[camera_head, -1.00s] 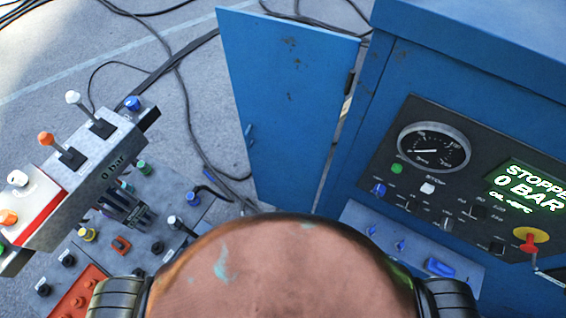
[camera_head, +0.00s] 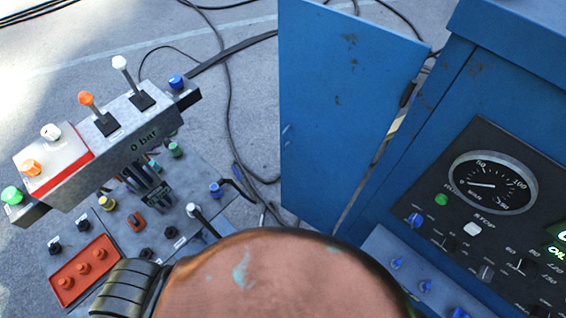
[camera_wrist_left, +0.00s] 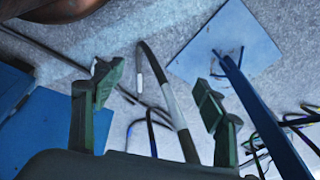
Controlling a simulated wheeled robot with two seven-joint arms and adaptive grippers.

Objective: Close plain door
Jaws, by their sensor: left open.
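The plain blue door (camera_head: 345,115) stands open in the head view, swung out from the left side of the blue cabinet (camera_head: 500,70). A narrow gap shows between door and cabinet. My left gripper (camera_wrist_left: 157,100) is open and empty in the left wrist view, with floor and a cable behind its fingers. Neither gripper shows in the head view, so I cannot tell the left gripper's distance from the door.
A lever console (camera_head: 130,150) with knobs and buttons stands left of the door. A gauge panel (camera_head: 490,190) is on the cabinet front. Cables (camera_head: 225,100) cross the grey floor. The left wrist view shows a blue plate (camera_wrist_left: 225,40), a blue bar (camera_wrist_left: 265,115) and blue surfaces at left.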

